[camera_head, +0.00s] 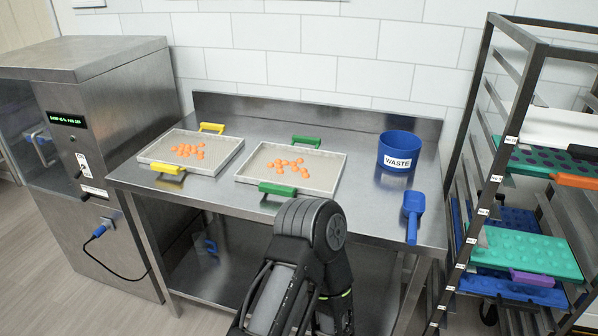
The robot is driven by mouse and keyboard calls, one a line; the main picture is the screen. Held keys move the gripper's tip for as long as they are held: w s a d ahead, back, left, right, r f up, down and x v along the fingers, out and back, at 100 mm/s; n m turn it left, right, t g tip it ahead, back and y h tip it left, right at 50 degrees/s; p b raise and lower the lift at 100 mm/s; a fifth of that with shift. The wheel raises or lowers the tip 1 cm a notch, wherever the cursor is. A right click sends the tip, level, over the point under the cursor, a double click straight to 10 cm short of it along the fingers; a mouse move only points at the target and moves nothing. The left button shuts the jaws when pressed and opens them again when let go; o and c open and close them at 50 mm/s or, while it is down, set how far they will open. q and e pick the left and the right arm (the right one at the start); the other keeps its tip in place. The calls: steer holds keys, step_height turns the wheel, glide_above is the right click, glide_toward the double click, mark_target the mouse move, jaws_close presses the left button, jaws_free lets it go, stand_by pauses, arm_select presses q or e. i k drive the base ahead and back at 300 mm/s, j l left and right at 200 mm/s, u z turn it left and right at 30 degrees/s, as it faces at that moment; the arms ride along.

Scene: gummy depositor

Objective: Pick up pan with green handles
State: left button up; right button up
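The pan with green handles (322,170) lies flat on the steel table, right of its yellow-handled neighbour. It is a shallow light tray with several orange gummies inside. One green handle (306,141) is on its back edge and the other green handle (277,188) is on its front edge. A black arm link of mine rises at the bottom middle, in front of the pan, and its top comes close below the front handle in the picture. Neither of my grippers shows, and I see nothing holding the pan.
A pan with yellow handles (218,148) with orange gummies is to the left. A blue waste bin (398,151) and blue scoop (413,212) are to the right. A steel machine (105,130) stands left of the steel table (352,205); a rack (522,90) with trays stands right.

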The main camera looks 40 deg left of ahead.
mark_target(278, 169)
steer(key=i, duration=0.5)
steer(key=u, duration=1.65)
